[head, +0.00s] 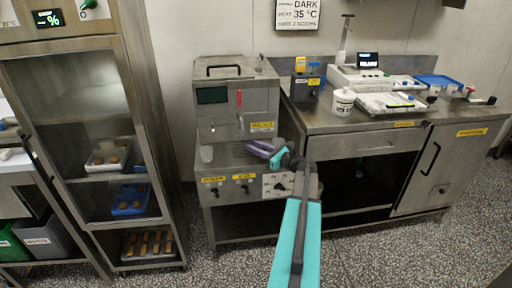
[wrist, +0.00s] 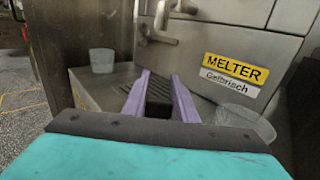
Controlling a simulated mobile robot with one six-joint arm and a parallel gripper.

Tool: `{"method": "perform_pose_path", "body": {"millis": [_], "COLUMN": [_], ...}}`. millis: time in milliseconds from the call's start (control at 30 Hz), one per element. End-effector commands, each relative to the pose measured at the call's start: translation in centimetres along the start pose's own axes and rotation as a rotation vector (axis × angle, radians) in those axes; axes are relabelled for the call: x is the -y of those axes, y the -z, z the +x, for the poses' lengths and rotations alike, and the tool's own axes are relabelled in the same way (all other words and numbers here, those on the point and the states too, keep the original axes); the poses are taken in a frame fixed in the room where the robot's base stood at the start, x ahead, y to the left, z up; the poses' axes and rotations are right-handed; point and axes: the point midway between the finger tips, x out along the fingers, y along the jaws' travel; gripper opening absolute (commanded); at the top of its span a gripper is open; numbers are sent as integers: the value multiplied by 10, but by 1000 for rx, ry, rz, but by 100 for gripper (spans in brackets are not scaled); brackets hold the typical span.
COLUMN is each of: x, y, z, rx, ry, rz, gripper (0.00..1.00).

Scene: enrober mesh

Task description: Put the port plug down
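My gripper (head: 256,147) reaches over the drip tray at the front of the melter in the head view. Its purple fingers also show in the wrist view (wrist: 160,76), pointing at the melter's front. A dark, blocky thing, which I take for the port plug (wrist: 159,98), fills the space between the fingers. The fingers look shut on it, and its far side and underside are hidden. In the head view the fingers and arm hide it. The slatted drip tray (wrist: 122,76) lies beyond and below the fingers.
The melter (head: 237,105) has a tap (wrist: 158,22) above the tray. A clear cup (wrist: 102,60) stands left and a clear container (wrist: 246,122) right. A steel bench (head: 345,122) with scales and a white tub (head: 343,102) is at right; a glass-fronted cabinet (head: 60,92) is at left.

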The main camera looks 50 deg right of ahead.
Motion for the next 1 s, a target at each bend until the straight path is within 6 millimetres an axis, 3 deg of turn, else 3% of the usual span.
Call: {"method": "perform_pose_path", "body": {"millis": [100,533,767,1000], "x": [0,0,0,0], "y": [0,-4,-3,-3], "z": [0,-1,-24,-62], "rx": [0,0,0,0], "ry": [0,1,3,3], "rz": [0,0,0,0], "gripper": [43,43,43,43]}}
